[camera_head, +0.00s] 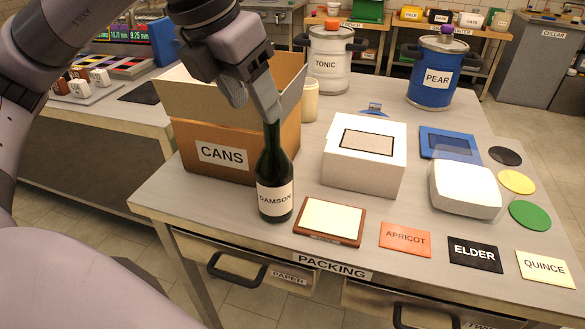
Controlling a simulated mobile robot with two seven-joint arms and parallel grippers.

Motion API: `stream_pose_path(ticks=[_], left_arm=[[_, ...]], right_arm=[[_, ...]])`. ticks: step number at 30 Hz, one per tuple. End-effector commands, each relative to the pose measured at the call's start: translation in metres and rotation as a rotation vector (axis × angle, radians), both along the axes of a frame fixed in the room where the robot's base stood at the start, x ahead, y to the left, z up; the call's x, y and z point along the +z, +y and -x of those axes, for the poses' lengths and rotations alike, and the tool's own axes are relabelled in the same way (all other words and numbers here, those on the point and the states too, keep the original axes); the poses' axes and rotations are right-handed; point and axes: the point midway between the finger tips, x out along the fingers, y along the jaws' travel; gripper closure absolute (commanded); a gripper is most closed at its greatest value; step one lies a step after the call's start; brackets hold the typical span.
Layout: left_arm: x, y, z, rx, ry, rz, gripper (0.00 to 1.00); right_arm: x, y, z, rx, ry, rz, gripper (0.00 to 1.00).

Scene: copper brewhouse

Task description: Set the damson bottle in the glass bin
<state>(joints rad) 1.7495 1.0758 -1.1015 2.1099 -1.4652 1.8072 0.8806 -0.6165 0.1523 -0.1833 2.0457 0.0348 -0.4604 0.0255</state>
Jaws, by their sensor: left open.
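The damson bottle (275,170) is dark green with a white DAMSON label. It stands upright on the packing table (180,205), in front of the right part of the CANS box. My left gripper (268,108) is at the top of its neck, pointing down, with its jaws open. A finger hides the bottle's mouth, and I cannot tell whether it touches the glass. No bin marked for glass shows in this view. My right gripper is not in view.
The open cardboard CANS box (230,150) stands close behind the bottle. A wooden-framed plate (330,222) lies to its right, near a white box (365,155). Label cards, including APRICOT (405,240), line the front edge. TONIC (328,62) and PEAR (438,75) kegs stand behind.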

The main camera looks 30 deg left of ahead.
Motion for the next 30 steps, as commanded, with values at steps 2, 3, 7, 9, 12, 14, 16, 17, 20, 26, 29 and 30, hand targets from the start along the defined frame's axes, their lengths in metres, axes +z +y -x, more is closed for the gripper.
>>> stream_pose_path(ticks=[2,3,7,9,12,14,16,17,20,26,29,30], left_arm=[[-0.001,0.003,-0.001,0.012,-0.006,-0.010,0.44],[-0.003,0.003,-0.002,0.014,-0.006,-0.012,0.44],[-0.015,0.002,-0.007,0.013,-0.005,-0.012,0.44],[-0.021,0.000,-0.010,0.011,-0.005,-0.011,0.44],[-0.033,-0.004,-0.017,0.011,-0.005,-0.011,0.44],[-0.040,-0.006,-0.022,0.011,-0.005,-0.010,0.44],[-0.050,-0.007,-0.026,0.012,-0.004,-0.010,0.44],[-0.054,-0.008,-0.028,0.013,-0.003,-0.010,0.44],[-0.061,-0.008,-0.031,0.011,-0.004,-0.009,0.44],[-0.063,-0.008,-0.032,0.010,-0.005,-0.008,0.44],[-0.062,-0.008,-0.032,0.010,-0.005,-0.008,0.57],[-0.062,-0.008,-0.032,0.011,-0.005,-0.008,0.71]], right_arm=[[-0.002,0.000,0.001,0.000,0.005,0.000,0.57],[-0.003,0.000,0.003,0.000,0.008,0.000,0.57],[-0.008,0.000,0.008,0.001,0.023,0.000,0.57],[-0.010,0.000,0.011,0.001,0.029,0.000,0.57],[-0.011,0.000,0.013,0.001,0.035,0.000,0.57],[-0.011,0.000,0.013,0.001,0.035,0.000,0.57],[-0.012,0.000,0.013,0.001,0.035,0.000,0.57],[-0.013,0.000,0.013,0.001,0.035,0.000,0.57],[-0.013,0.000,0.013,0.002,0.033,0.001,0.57],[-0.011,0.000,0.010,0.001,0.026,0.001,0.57],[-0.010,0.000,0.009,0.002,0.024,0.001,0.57],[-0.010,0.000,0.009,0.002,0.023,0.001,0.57]])
